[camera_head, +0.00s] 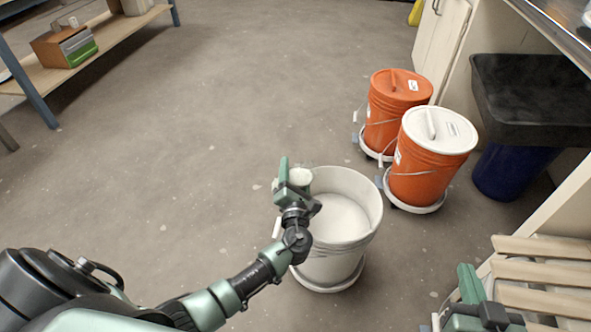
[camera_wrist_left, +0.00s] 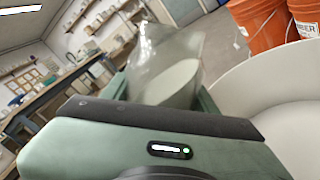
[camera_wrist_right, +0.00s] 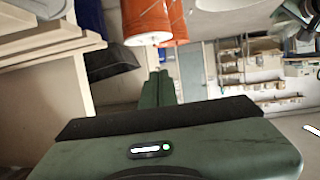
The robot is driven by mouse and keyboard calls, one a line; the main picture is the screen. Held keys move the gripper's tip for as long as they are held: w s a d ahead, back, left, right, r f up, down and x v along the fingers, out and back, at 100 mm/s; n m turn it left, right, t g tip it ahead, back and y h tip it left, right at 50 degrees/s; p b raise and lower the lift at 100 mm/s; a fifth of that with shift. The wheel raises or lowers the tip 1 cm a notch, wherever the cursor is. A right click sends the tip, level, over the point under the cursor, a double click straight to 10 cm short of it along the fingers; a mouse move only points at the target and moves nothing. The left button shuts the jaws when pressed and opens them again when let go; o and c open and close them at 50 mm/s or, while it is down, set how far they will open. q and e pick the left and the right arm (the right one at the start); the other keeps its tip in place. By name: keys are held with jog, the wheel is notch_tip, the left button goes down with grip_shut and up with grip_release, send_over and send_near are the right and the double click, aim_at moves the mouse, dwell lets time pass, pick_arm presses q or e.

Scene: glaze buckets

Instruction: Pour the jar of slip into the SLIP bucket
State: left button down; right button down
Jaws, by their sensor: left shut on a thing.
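A white open bucket (camera_head: 345,262) stands on a white wheeled base on the floor, with pale liquid inside. No label on it can be read from here. My left gripper (camera_head: 292,174) is at the bucket's left rim, shut on a clear jar (camera_head: 301,177). In the left wrist view the jar (camera_wrist_left: 180,85) shows pale slip in its lower part, and the bucket's rim (camera_wrist_left: 285,85) curves on the right. How far the jar is tilted is hard to tell. No stream shows. My right gripper (camera_wrist_right: 157,88) is empty, its two fingers together, at the lower right of the head view (camera_head: 468,275).
Two orange buckets, one with an orange lid (camera_head: 400,85) and one with a white lid (camera_head: 440,130), stand behind and right of the white bucket. A slatted wooden surface (camera_head: 545,272) is at lower right. Floor at left is clear.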

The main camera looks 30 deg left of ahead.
pick_arm(q)
jog(key=shift+a+f+m+p, duration=0.1)
jog(key=shift+f+m+p, duration=0.1)
jog(key=shift+m+p, duration=0.3)
jog(key=shift+a+f+m+p, duration=0.1)
jog(key=shift+f+m+p, duration=0.25)
jog(key=shift+m, duration=0.15)
pick_arm(e)
jog(key=s+d+f+g+h, duration=0.1)
jog(key=s+d+f+g, duration=0.1)
jog(key=s+f+g, duration=0.2)
jog(key=shift+s+f, duration=0.5)
jog(key=shift+f, duration=0.7)
